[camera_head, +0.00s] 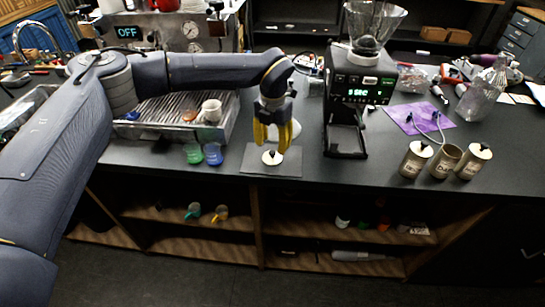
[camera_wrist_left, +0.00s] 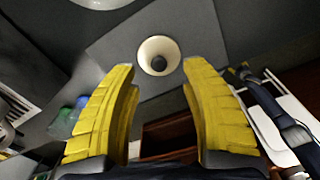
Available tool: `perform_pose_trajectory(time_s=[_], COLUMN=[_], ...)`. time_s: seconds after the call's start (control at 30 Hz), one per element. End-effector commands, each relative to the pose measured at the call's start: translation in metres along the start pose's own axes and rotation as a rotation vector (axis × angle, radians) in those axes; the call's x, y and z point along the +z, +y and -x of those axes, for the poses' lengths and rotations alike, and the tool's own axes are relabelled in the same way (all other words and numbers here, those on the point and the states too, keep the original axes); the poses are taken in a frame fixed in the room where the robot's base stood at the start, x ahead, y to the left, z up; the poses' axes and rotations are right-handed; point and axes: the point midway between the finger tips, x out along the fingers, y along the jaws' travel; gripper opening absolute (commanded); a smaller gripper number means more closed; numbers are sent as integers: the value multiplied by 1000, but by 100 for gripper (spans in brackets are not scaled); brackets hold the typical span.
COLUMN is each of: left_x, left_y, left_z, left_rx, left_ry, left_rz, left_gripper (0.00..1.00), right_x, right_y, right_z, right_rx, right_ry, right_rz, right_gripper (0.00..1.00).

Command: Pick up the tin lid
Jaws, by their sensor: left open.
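The tin lid (camera_head: 272,157), round and cream with a dark knob, lies on a grey mat (camera_head: 288,169) near the counter's front edge. It also shows in the left wrist view (camera_wrist_left: 148,52), knob facing the camera. My left gripper (camera_head: 271,147) points down just above the lid. Its yellow fingers (camera_wrist_left: 158,68) are open and empty, one to each side of the lid in the wrist view. At the right stand three cream tins; the middle tin (camera_head: 444,162) is open on top, and the left tin (camera_head: 412,163) and right tin (camera_head: 468,165) have lids. My right gripper is not in view.
A black grinder (camera_head: 345,125) stands right of the mat. The espresso machine's drip tray (camera_head: 225,124) holds a white cup (camera_head: 211,110). A green cup (camera_head: 193,153) and a blue cup (camera_head: 213,154) stand left of the mat. Counter between grinder and tins is clear.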

Motion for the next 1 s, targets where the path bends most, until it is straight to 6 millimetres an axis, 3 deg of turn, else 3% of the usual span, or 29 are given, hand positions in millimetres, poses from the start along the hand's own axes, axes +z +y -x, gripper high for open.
perform_pose_trajectory(time_s=[0.33, 0.63, 1.0], left_x=[0, 0, 0], left_y=[1, 1, 2], left_z=[-41, -45, -45], left_rx=[0, 0, 0], left_ry=[1, 0, 0], left_rz=[1, 0, 0], left_gripper=[46, 48, 6], right_x=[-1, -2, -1], right_y=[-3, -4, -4], right_z=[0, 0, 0], right_rx=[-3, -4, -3], right_ry=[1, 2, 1], right_rz=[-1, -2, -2], right_gripper=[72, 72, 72])
